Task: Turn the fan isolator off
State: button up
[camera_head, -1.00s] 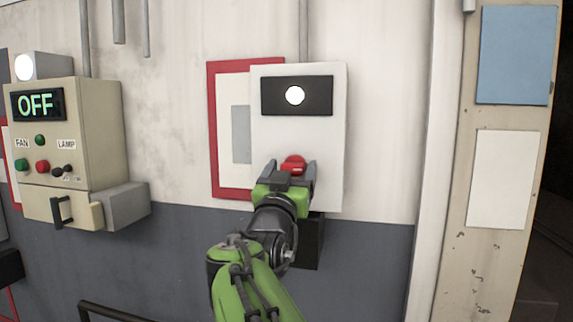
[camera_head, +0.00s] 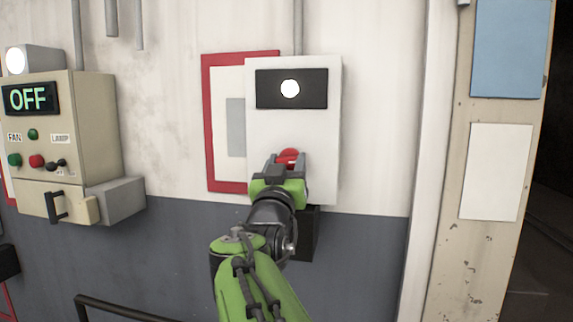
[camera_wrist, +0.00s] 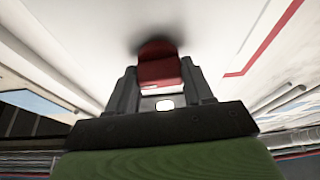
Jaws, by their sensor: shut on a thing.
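The isolator is a white box (camera_head: 292,126) on the wall, with a black panel and a lit white round lamp (camera_head: 290,89) near its top. A red handle (camera_head: 289,156) sits on its front below the panel. My gripper (camera_head: 281,164) is at the handle with a finger on each side. In the wrist view the red handle (camera_wrist: 159,67) stands between the two dark fingers of my gripper (camera_wrist: 162,84), which are shut on it. The lower part of the handle is partly hidden by my gripper in the head view.
A beige control box (camera_head: 90,130) at the left shows a green OFF display (camera_head: 29,98), FAN and LAMP labels and several buttons. A red-bordered sign (camera_head: 208,120) is partly behind the isolator. A black handrail (camera_head: 130,311) is at the lower left. A door frame stands right.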

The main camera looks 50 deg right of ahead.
jog(key=n+t+y, duration=0.1)
jog(key=n, duration=0.2)
jog(key=n+t+y, duration=0.1)
jog(key=n, duration=0.1)
jog(key=shift+s+n+t+p, duration=0.15)
jog(key=shift+n+t+p, duration=0.15)
jog(key=shift+n+p, duration=0.1)
jog(key=n+t+y, duration=0.1)
jog(key=n, duration=0.2)
jog(key=n+y, duration=0.1)
jog(key=n, duration=0.2)
jog(key=shift+t+y, duration=0.3)
jog(key=shift+t, duration=0.1)
jog(key=n+y, duration=0.1)
jog(key=n, duration=0.1)
jog(key=n+y+b, duration=0.1)
jog(key=n, duration=0.2)
jog(key=shift+d+r, duration=0.1)
jog(key=shift+n+g+y, duration=0.4)
jog(key=shift+n+y, duration=0.2)
jog(key=shift+n, duration=1.4)
jog(key=o, duration=1)
jog(key=shift+o, duration=0.2)
